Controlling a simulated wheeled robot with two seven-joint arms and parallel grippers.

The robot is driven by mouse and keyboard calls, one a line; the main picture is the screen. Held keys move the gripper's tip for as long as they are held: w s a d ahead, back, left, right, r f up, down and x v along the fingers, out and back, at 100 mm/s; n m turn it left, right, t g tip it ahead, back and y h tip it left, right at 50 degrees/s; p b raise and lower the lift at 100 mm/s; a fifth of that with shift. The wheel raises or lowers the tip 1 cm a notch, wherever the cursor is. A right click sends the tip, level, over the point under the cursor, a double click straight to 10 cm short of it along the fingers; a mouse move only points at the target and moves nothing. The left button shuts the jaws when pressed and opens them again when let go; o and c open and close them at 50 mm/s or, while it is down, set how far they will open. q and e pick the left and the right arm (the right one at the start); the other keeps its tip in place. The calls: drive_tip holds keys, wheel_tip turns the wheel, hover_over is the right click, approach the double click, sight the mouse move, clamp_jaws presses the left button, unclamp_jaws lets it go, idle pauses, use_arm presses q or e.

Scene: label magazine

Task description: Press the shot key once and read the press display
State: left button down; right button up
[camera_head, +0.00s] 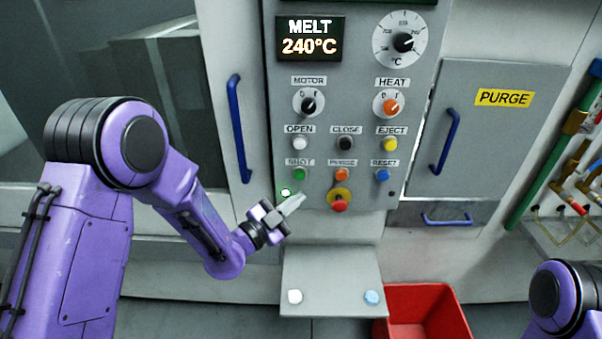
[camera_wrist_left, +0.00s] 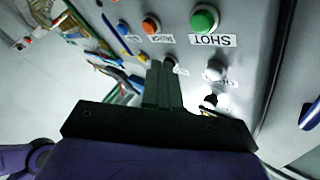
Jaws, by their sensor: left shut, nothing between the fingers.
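The green shot key (camera_head: 299,174) sits on the grey control panel under its SHOT label. It also shows at the top of the left wrist view (camera_wrist_left: 204,19), with the label upside down beside it. The press display (camera_head: 309,40) at the top reads MELT 240°C in lit characters. My left gripper (camera_head: 299,199) is shut and empty, just below the shot key in the head view. Its closed fingers show in the left wrist view (camera_wrist_left: 163,85) with the shot key beyond them, not covered. My right gripper is out of view.
An orange key (camera_head: 341,174) and a blue reset key (camera_head: 382,175) share the shot key's row. A red mushroom button (camera_head: 339,205) on yellow sits below. A small green lamp (camera_head: 286,192) glows near my fingers. A shelf (camera_head: 332,270) juts out beneath, beside a red bin (camera_head: 425,300).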

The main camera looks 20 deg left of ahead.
sight(300, 175)
use_arm(q)
drive_tip(key=shift+w+a, duration=0.25)
drive_tip(key=shift+w, duration=0.6)
drive_tip(key=shift+w+a, duration=0.25)
drive_tip(key=shift+w, duration=0.55)
drive_tip(key=shift+w+a, duration=0.25)
drive_tip(key=shift+w, duration=0.6)
drive_tip(key=shift+w+a+b, duration=0.1)
drive_tip(key=shift+w+b, duration=0.2)
drive_tip(key=shift+w, duration=0.1)
drive_tip(key=shift+w+a, duration=0.15)
drive_tip(key=shift+w, duration=0.25)
idle(0.5)
drive_tip(key=shift+s, duration=0.1)
drive_tip(key=shift+s+d+b, duration=0.25)
drive_tip(key=shift+s+b, duration=0.2)
drive_tip(key=shift+s, duration=0.3)
